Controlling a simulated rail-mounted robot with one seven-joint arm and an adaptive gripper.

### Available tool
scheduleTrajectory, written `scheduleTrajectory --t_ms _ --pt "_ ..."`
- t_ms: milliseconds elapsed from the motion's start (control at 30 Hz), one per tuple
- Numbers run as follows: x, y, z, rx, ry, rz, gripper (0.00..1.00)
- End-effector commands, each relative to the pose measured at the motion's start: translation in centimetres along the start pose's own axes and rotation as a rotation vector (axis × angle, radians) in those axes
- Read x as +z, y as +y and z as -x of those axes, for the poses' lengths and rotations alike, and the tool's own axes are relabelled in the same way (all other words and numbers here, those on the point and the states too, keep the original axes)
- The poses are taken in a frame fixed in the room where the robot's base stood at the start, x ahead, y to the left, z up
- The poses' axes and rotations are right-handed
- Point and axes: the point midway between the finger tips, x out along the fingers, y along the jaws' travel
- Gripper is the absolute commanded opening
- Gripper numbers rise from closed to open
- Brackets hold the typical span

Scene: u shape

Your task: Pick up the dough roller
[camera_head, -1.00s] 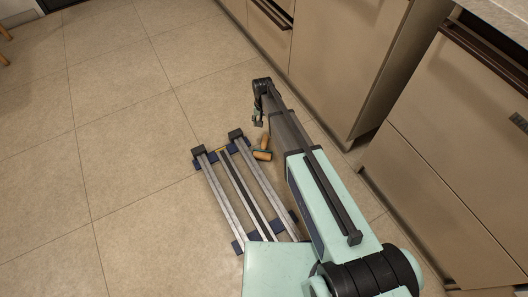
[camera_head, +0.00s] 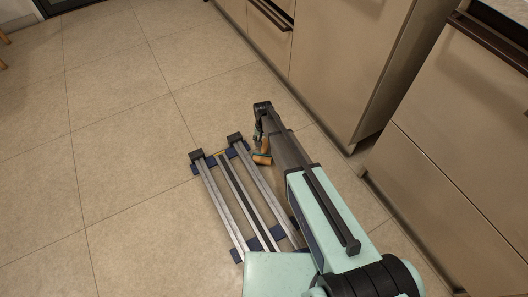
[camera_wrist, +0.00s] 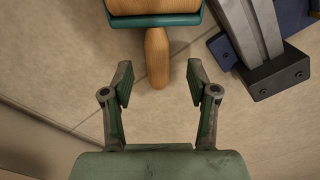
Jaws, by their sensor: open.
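The dough roller (camera_head: 262,158) lies on the floor beside the end of my rail. It has a wooden roller with a teal edge and a wooden handle. In the wrist view, the dough roller (camera_wrist: 157,55) is at the top, with its handle pointing down between the fingertips. My gripper (camera_wrist: 160,85) is open, with one finger on each side of the handle's end and apart from it. In the head view, my gripper (camera_head: 258,137) is small and close to the roller, low over the floor. The far part of the roller is cut off in the wrist view.
Beige cabinets (camera_head: 330,60) with drawers stand along the right. My rail's metal end shows close at the right of the wrist view. The tiled floor (camera_head: 120,130) to the left is clear.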

Motion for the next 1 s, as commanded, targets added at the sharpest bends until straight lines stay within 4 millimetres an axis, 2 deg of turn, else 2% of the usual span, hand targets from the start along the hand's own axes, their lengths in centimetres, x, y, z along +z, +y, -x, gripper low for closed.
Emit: scheduleTrajectory --t_ms 167,467,767,900,933,1000 --pt "0.1 0.1 -1.2 0.000 0.000 0.000 0.59" --pt "0.3 0.4 -5.0 0.000 0.000 0.000 0.59" --pt "0.3 0.4 -5.1 0.000 0.000 0.000 0.59" --pt "0.3 0.4 -5.1 0.000 0.000 0.000 0.09" --pt "0.3 0.4 -5.1 0.000 0.000 0.000 0.00" --pt "0.3 0.4 -5.1 0.000 0.000 0.000 0.00"
